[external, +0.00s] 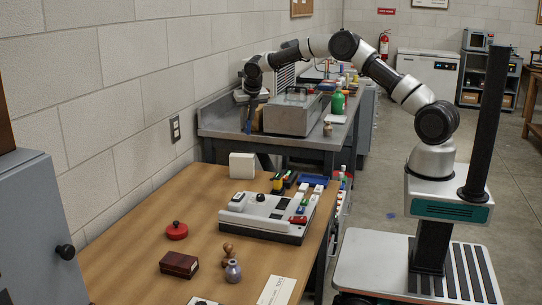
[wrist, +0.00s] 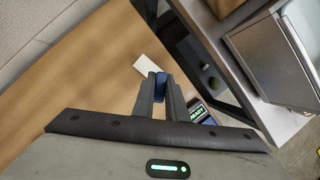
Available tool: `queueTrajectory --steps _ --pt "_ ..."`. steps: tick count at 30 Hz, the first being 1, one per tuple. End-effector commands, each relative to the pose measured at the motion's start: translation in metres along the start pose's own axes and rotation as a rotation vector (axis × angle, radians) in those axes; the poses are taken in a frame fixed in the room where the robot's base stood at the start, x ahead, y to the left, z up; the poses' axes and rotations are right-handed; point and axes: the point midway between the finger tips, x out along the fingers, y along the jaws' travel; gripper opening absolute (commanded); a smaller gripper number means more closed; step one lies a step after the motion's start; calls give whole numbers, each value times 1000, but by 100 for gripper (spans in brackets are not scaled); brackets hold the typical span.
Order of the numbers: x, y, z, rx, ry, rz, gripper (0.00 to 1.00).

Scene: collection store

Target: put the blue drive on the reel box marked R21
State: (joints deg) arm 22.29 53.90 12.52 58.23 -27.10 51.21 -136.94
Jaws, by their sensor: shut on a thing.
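My gripper (external: 251,112) is held high over the far end of the wooden table, near the wall. In the wrist view my gripper (wrist: 160,88) is shut on the blue drive (wrist: 160,79), which shows between the fingertips. The drive also shows as a small blue piece (external: 248,127) below the gripper in the external view. A white box (external: 242,165) stands upright on the far end of the table, below the gripper. It also shows in the wrist view (wrist: 147,66), just beyond the fingertips. No R21 mark can be read on it or elsewhere.
A white device (external: 267,215) with small coloured pieces sits on the wooden table (external: 140,220). A red round object (external: 177,230), dark red box (external: 179,264), stamp (external: 228,254) and grey bottle (external: 233,271) stand nearer. A grey bench (external: 225,125) lies beyond.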

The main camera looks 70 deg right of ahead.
Motion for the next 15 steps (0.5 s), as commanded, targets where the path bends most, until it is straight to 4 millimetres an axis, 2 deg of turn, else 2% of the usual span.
queueTrajectory --steps 3,10,15 --pt "9 -7 4 -9 2 3 0" --pt "48 -8 -12 -13 3 3 0" --pt "60 -7 -17 -11 0 4 0"
